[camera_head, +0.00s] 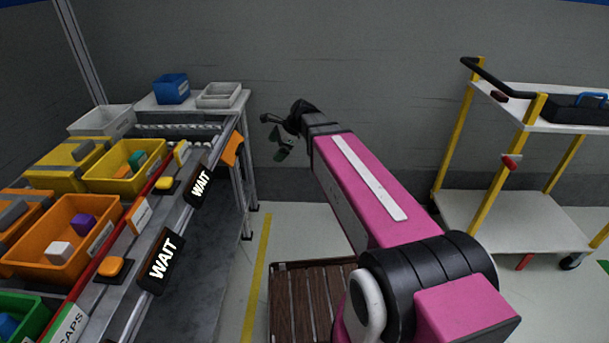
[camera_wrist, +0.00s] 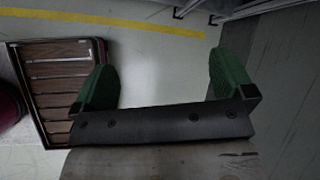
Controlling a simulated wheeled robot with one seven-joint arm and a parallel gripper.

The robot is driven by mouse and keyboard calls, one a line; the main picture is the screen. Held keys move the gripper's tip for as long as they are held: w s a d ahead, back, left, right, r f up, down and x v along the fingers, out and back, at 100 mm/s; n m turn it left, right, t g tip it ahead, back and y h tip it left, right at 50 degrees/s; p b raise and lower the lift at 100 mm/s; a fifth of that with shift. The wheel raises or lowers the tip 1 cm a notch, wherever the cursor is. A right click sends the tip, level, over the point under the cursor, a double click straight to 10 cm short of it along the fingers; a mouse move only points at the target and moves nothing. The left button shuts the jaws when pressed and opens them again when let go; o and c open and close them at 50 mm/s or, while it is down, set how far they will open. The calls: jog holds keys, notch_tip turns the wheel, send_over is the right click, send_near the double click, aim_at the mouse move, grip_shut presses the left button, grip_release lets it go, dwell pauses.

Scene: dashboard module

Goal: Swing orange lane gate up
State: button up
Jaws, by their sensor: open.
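The orange lane holds an orange bin (camera_head: 28,270) with a white and a purple block, at the left in the head view. A red bar (camera_head: 90,278) runs along its front, with an orange button (camera_head: 110,267) beside it. I cannot tell which part is the gate or whether it is down. My gripper (camera_head: 277,137) is open and empty, to the right of the rack's far end and well apart from the orange bin. In the wrist view its two green fingers stand wide apart over bare floor (camera_wrist: 165,75). No part of the orange lane shows there.
Black WAIT signs (camera_head: 161,260) and an orange panel (camera_head: 232,149) stick out along the rack front. Yellow bins (camera_head: 90,178) stand farther back. A slatted wooden platform (camera_head: 290,300) lies below my arm. A white cart (camera_head: 480,222) stands at right. Free floor lies between.

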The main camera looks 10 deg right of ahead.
jog(key=s+d+f+n+h, duration=0.3)
jog(key=s+d+f+n, duration=0.3)
jog(key=d+f+n, duration=0.1)
jog(key=d+f, duration=0.1)
jog(key=d, duration=0.1)
jog(key=shift+s+d+f, duration=0.15)
jog(key=shift+d+f, duration=0.15)
jog(key=m+y, duration=0.5)
jog(key=m, duration=0.6)
send_near(241, 146)
jog(key=x, duration=0.9)
jog(key=shift+a+f, duration=0.25)
jog(key=c, duration=1.3)
jog(key=shift+d, duration=0.1)
